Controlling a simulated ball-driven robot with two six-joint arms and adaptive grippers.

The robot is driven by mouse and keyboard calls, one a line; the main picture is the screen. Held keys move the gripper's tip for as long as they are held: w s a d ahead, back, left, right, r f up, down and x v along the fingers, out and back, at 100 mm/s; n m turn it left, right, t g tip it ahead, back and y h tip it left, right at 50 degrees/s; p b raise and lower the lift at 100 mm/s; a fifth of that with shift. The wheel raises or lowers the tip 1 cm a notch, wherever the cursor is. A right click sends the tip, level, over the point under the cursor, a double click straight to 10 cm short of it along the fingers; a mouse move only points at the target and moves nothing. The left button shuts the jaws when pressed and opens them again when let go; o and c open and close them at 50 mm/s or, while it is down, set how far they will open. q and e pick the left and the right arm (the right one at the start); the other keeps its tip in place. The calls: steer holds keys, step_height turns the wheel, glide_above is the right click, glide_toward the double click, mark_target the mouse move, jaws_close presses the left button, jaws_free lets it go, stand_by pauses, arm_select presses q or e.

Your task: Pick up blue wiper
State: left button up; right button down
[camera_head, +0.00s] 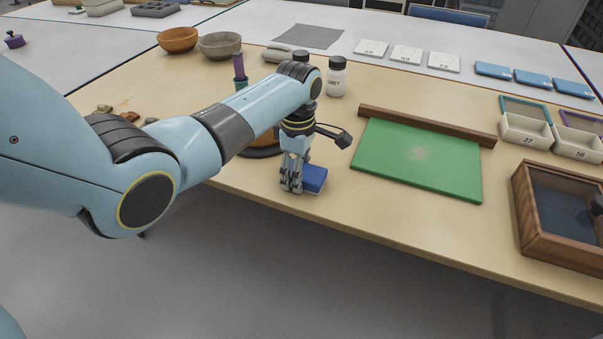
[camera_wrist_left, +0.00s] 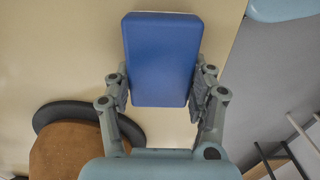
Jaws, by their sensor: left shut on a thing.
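The blue wiper (camera_head: 314,178) is a small block with a blue top and a pale underside, near the front edge of the table. In the left wrist view the blue wiper (camera_wrist_left: 162,55) shows as a blue rectangle between the two fingers. My left gripper (camera_head: 294,186) points down and is shut on the wiper, with a finger on each side; it also fills the lower part of the left wrist view (camera_wrist_left: 162,92). I cannot tell whether the wiper touches the table. My right gripper is not in view.
A green board (camera_head: 420,160) with a wooden rail lies right of the wiper. A wooden box (camera_head: 560,252) stands at the right. A white bottle (camera_head: 336,80) and two bowls (camera_head: 178,40) stand behind my arm. A round brown pad (camera_wrist_left: 70,148) lies beside the gripper.

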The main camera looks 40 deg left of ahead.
arm_select(q)
steer(key=shift+r, duration=0.55)
step_height(320, 180, up, 3)
steer(key=shift+w+f+p, duration=0.1)
steer(key=shift+p, duration=0.4)
steer(key=s+d+r, duration=0.1)
steer(key=d+r, duration=0.6)
steer(key=d, duration=0.4)
steer(key=shift+s+d+p, duration=0.2)
steer(key=shift+d+p, duration=0.15)
steer(key=shift+p, duration=0.05)
steer(key=o, duration=0.7)
steer(key=c, duration=0.4)
steer(key=shift+a, duration=0.1)
steer(key=shift+c, duration=0.3)
